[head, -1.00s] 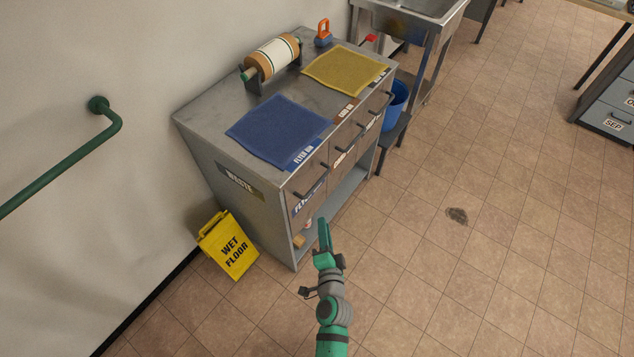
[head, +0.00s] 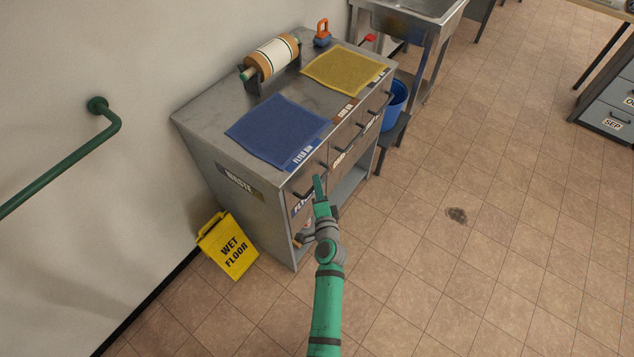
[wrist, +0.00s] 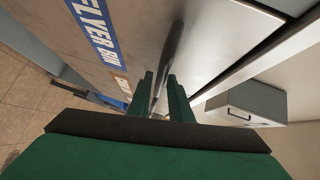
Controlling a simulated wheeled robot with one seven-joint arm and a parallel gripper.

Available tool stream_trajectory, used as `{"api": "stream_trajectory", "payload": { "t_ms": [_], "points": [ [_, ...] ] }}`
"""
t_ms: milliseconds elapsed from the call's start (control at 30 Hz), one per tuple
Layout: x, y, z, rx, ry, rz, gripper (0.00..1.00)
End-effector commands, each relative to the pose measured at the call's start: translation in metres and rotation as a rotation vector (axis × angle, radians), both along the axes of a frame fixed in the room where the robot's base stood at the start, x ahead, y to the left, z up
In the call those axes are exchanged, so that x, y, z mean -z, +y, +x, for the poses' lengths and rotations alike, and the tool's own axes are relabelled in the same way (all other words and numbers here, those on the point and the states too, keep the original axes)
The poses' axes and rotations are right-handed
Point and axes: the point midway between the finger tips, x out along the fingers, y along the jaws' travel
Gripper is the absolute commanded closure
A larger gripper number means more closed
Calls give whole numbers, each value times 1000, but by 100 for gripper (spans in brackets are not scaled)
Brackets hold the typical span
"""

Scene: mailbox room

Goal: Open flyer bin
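The flyer bin (head: 297,208) is the nearest drawer in the front of the grey waste cabinet, and it looks shut. Its blue and white FLYER BIN label (wrist: 100,35) shows in the wrist view. The bin's dark bar handle (wrist: 173,45) runs out from between my two fingers. My gripper (wrist: 162,92) is open, with one finger on each side of the handle and a small gap showing.
The cabinet top (head: 205,110) carries a blue mat (head: 277,132), a yellow mat (head: 345,70) and a roll on a stand (head: 270,58). A yellow wet floor sign (head: 229,246) stands left of the cabinet. The tiled floor (head: 460,270) to the right is open.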

Motion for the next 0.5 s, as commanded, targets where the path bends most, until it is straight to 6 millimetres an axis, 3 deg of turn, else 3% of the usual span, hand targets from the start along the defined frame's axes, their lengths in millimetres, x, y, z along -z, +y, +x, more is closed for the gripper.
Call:
{"api": "stream_trajectory", "payload": {
  "t_ms": [200, 500],
  "points": [
    [2, 2, 15, 0, 1, 0, 82],
    [2, 2, 16, 0, 0, -1, 82]
  ]
}}
